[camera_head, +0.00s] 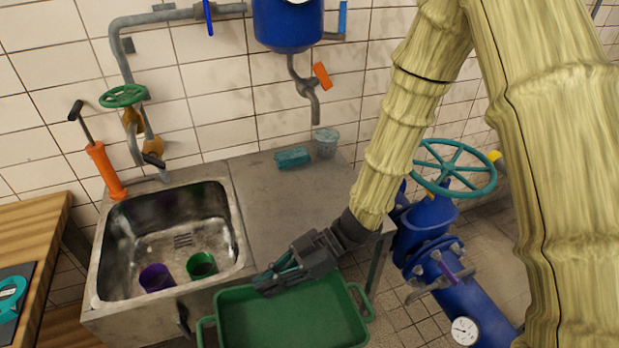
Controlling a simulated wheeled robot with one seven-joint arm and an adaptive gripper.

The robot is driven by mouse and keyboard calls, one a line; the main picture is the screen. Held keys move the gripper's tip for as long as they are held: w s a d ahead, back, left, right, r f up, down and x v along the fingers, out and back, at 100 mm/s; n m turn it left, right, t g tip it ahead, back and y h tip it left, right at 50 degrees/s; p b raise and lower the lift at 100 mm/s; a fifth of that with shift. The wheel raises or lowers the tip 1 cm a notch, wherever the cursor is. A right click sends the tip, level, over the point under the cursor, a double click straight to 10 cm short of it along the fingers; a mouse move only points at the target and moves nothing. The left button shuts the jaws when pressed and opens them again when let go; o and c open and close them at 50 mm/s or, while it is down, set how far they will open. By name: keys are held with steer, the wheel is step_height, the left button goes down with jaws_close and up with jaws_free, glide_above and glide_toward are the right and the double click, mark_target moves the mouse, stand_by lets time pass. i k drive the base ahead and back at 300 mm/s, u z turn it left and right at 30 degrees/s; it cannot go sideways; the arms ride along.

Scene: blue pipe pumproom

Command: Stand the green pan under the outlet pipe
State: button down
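The green pan (300,325) is a shallow rectangular tray with a loop handle at each side. It is at the bottom centre, in front of the metal counter, and its near part is cut off by the picture edge. I cannot tell what bears it. My gripper (262,284) overlaps the pan's far rim, fingers pointing left. Whether it is shut on the rim is unclear. A grey outlet pipe (315,108) with an orange lever hangs from the blue tank (288,22) above the counter.
A steel sink (105,275) at left holds a purple cup (156,278) and a green cup (202,265). A teal sponge (292,157) and grey cup (326,143) stand at the counter's back. A blue valve pipe (465,300) with a teal handwheel (455,168) is right.

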mark_target(315, 202)
steer(key=i, duration=0.85)
steer(key=z, duration=0.05)
